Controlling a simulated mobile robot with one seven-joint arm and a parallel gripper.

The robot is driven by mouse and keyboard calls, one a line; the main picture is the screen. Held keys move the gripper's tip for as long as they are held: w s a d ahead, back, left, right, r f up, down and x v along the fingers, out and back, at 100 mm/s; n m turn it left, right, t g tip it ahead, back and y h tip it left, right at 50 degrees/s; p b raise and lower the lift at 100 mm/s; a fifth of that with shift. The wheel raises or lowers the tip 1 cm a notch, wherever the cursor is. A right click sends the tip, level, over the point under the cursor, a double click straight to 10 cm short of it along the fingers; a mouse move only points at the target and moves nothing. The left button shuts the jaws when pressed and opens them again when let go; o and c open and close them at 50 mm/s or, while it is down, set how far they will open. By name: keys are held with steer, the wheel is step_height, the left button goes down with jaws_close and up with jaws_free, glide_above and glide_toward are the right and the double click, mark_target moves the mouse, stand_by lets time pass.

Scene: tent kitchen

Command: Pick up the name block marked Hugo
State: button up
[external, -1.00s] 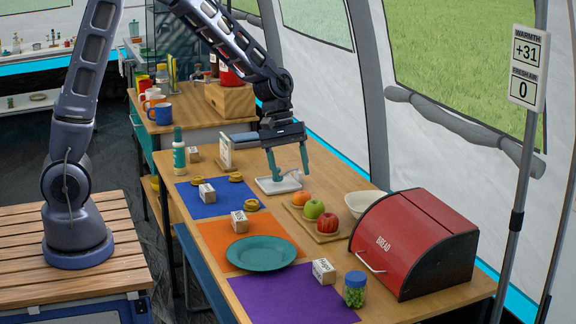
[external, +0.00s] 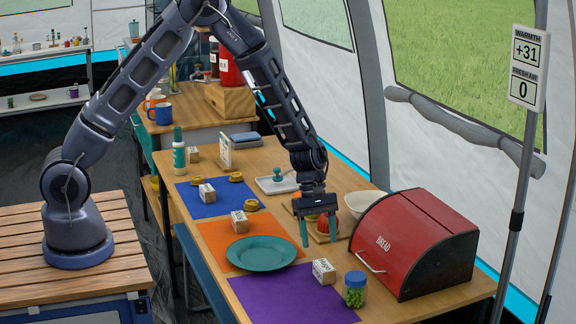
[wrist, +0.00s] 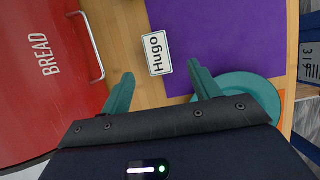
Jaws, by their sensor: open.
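The name block marked Hugo (wrist: 156,54) is white with black letters and shows between my fingertips, a little ahead of them, in the wrist view. In the external view the same small block (external: 323,271) stands at the far edge of the purple mat (external: 280,300), by the bread box. My gripper (external: 318,241) is open and empty, pointing down above the table, behind the block in the external view. Its teal fingers (wrist: 160,74) are spread apart in the wrist view and do not touch the block.
The red bread box (external: 415,245) stands right of the block. A jar of green things (external: 355,291) stands in front of it. A teal plate (external: 262,253) lies to the left. Other name blocks (external: 239,221) (external: 207,193) sit on the orange and blue mats. A fruit board (external: 325,237) is behind my gripper.

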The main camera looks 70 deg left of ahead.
mark_target(324, 264)
steer(key=x, duration=0.9)
steer(key=shift+w+a, duration=0.1)
steer(key=shift+w, duration=0.1)
steer(key=shift+c, duration=0.4)
steer(key=c, duration=1)
